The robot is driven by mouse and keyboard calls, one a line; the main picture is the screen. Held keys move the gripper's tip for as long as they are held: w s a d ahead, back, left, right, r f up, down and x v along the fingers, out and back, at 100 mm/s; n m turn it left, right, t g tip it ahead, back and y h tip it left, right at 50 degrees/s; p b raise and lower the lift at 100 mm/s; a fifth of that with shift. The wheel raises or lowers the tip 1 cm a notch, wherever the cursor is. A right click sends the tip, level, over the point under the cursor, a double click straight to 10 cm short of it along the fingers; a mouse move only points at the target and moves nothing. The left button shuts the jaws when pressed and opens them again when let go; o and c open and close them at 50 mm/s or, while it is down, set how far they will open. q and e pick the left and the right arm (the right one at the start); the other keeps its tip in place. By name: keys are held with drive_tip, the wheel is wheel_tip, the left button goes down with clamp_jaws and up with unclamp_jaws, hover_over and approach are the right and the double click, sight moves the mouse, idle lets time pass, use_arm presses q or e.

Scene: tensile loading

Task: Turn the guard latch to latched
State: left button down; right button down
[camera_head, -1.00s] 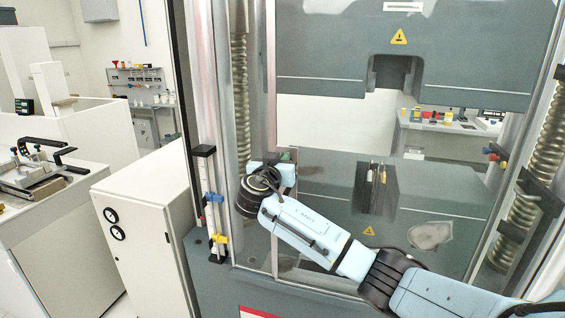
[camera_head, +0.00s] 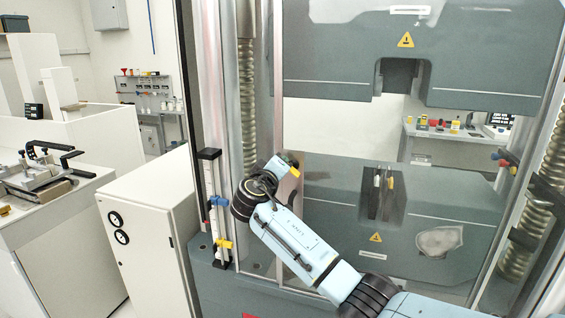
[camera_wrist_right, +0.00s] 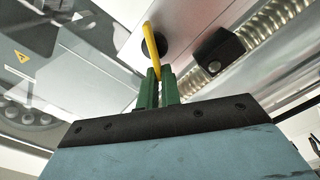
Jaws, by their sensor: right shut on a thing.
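The guard latch shows in the right wrist view as a yellow lever (camera_wrist_right: 151,48) in front of a round black hub (camera_wrist_right: 155,45) on a pale metal frame. In the head view a small yellow part (camera_head: 294,172) shows at the tip of my right gripper (camera_head: 290,162). In the right wrist view my right gripper (camera_wrist_right: 158,88) has its green fingers shut on the lower end of the lever. The fingers hide that end. My left gripper is in neither view.
A black block (camera_wrist_right: 219,50) sits on the frame beside the latch. The clear guard panel (camera_head: 335,170) stands before the testing machine's grey crosshead (camera_head: 340,50). A post with blue and yellow clamps (camera_head: 222,243) stands left of my right arm. A white cabinet (camera_head: 150,215) is further left.

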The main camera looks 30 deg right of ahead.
drive_tip(key=shift+w+a+f+n+p, duration=0.1)
drive_tip(key=shift+f+n+p, duration=0.25)
drive_tip(key=shift+n, duration=0.85)
drive_tip(key=shift+w+a+f+n+p, duration=0.15)
drive_tip(key=shift+n+p, duration=0.3)
drive_tip(key=shift+n, duration=0.75)
drive_tip(key=shift+d+f+n+p, duration=0.1)
drive_tip(key=shift+f+n+p, duration=0.25)
drive_tip(key=shift+n, duration=0.85)
drive_tip(key=c, duration=1.6)
unclamp_jaws()
drive_tip(key=b+v, duration=0.3)
drive_tip(key=v, duration=1)
drive_tip(key=shift+s+a, duration=0.15)
drive_tip(key=shift+s, duration=0.05)
